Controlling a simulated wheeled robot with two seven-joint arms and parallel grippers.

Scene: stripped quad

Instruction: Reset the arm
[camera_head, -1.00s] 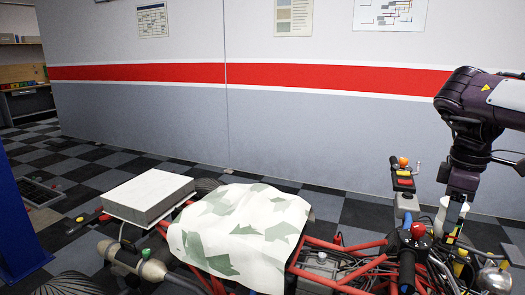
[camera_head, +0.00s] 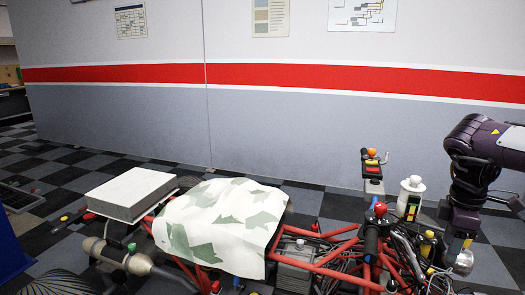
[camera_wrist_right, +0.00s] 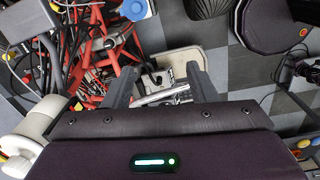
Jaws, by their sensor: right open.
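My right arm (camera_head: 470,165), dark purple, comes in from the right edge in the head view and bends down. Its gripper (camera_head: 462,240) hangs by the right end of the stripped quad's red frame (camera_head: 322,262). In the right wrist view the two grey fingers of this gripper (camera_wrist_right: 157,72) stand apart with nothing clearly held between them. Red tubes and cables lie to the left below it. My left gripper is not in view.
A camouflage cloth (camera_head: 215,222) and a grey box-shaped block (camera_head: 131,194) lie over the quad's left part. A white bottle-like thing (camera_head: 411,190) and a stand with an orange ball (camera_head: 372,172) rise left of my arm. Checkered floor (camera_head: 60,160) is open toward the wall.

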